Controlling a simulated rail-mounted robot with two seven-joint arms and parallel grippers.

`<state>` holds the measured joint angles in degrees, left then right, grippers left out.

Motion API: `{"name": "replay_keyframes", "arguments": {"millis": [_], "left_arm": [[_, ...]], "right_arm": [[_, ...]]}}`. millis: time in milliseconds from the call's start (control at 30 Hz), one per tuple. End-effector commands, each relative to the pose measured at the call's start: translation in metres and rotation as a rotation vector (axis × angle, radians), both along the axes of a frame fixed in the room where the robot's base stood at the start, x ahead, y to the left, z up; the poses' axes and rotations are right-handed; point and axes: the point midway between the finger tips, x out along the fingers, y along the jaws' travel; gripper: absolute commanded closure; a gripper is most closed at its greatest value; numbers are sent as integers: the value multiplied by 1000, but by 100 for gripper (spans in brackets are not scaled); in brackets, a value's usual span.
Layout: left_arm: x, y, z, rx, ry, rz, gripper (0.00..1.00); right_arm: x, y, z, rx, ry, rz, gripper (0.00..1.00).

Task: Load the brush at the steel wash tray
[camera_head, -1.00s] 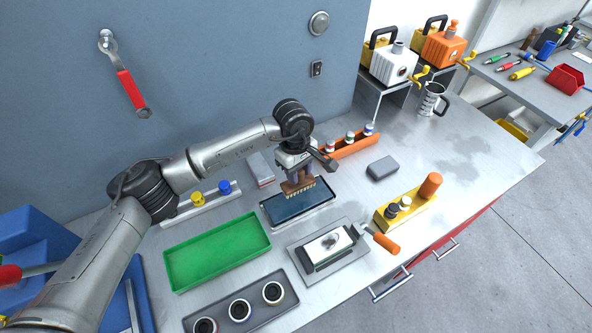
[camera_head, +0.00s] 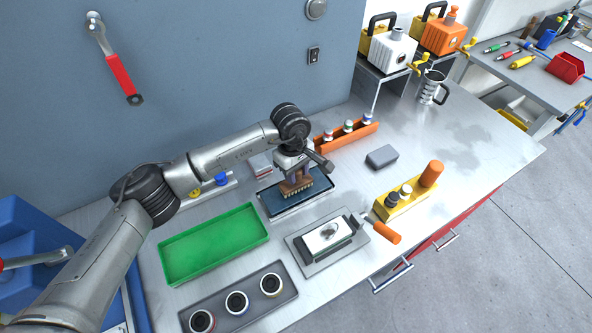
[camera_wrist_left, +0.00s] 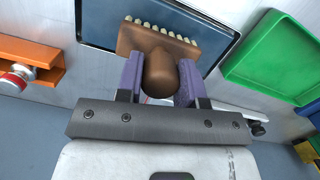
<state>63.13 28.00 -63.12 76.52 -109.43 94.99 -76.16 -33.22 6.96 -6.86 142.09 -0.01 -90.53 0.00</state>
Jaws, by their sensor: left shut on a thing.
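My left gripper (camera_head: 293,172) is shut on the handle of a brown brush (camera_head: 297,187) with pale bristles. The brush is over the steel wash tray (camera_head: 271,212), a shallow tray with a dark blue inside. In the left wrist view the purple fingers (camera_wrist_left: 158,85) grip the brush's rounded brown handle (camera_wrist_left: 160,75), and the bristles point toward the tray (camera_wrist_left: 98,38). I cannot tell whether the bristles touch the liquid or tray floor. My right gripper is not in view.
A green tray (camera_head: 212,243) lies to the left, and a plate with a white block (camera_head: 327,235) is in front. An orange rack (camera_head: 345,137) with small bottles stands behind. A grey block (camera_head: 382,157) and a yellow holder (camera_head: 405,199) are to the right. Bench around the grey block is clear.

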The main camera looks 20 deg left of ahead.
Motion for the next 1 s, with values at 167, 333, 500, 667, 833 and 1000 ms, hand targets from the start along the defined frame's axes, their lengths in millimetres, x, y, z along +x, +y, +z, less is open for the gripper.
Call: {"name": "replay_keyframes", "arguments": {"millis": [167, 333, 500, 667, 833, 1000], "left_arm": [[0, 0, 0, 0, 0, 0, 84], [0, 0, 0, 0, 0, 0, 84], [0, 0, -1, 0, 0, 0, 84], [0, 0, -2, 0, 0, 0, 84], [0, 0, -4, 0, 0, 0, 84], [0, 0, -6, 0, 0, 0, 84]], "right_arm": [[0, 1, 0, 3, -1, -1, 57], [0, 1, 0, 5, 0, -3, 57], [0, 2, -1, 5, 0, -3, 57], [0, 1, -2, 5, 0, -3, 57], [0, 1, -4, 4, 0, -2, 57], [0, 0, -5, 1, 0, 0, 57]]}}
